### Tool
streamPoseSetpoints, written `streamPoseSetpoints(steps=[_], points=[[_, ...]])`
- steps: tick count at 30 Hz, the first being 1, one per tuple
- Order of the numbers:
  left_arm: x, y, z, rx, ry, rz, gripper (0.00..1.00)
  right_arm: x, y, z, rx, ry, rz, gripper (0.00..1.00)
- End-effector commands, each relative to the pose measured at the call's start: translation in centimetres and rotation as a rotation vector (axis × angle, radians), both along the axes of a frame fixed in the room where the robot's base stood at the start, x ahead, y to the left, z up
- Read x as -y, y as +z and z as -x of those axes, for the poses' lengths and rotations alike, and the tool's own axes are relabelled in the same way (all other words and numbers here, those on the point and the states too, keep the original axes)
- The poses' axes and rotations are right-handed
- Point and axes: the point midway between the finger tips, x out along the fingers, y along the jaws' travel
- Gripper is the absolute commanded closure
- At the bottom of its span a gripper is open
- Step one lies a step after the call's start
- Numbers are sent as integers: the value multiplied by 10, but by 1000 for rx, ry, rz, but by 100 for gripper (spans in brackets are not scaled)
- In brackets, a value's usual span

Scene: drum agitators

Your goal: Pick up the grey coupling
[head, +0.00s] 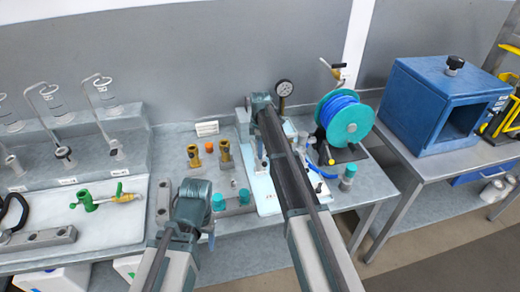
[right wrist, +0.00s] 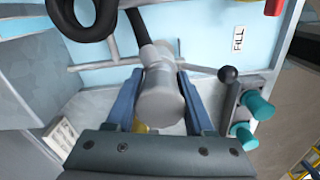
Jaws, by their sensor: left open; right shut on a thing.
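The grey coupling (right wrist: 160,105) is a smooth cylinder on the end of a black hose in the right wrist view. My right gripper (right wrist: 160,78) has its two blue fingers on either side of it and is shut on it. A pale blue panel and thin grey pipework lie behind it. In the head view my right arm (head: 275,140) reaches over the bench and hides the coupling and the fingers. My left gripper (head: 192,205) is low over the front of the bench, apart from the things there. It is open; its fingertips are mostly hidden.
A lever with a black knob (right wrist: 229,74) and teal caps (right wrist: 258,105) are right of the coupling. A teal hose reel (head: 348,119), gauge (head: 284,88) and brass fittings (head: 225,151) stand on the bench. A blue box (head: 420,105) stands on the right table.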

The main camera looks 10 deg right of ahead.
Motion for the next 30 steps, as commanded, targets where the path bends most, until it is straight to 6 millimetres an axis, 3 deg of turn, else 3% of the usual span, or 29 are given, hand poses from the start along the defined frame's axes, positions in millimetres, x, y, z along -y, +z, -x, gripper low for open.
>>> streamPoseSetpoints(steps=[8,21,30], points=[[0,24,0,0,-1,0,41,0,24,0,0,0,0,100],[0,88,0,0,2,1,41,0,88,0,0,0,0,100],[0,100,0,0,7,2,41,0,100,0,0,0,0,100]])
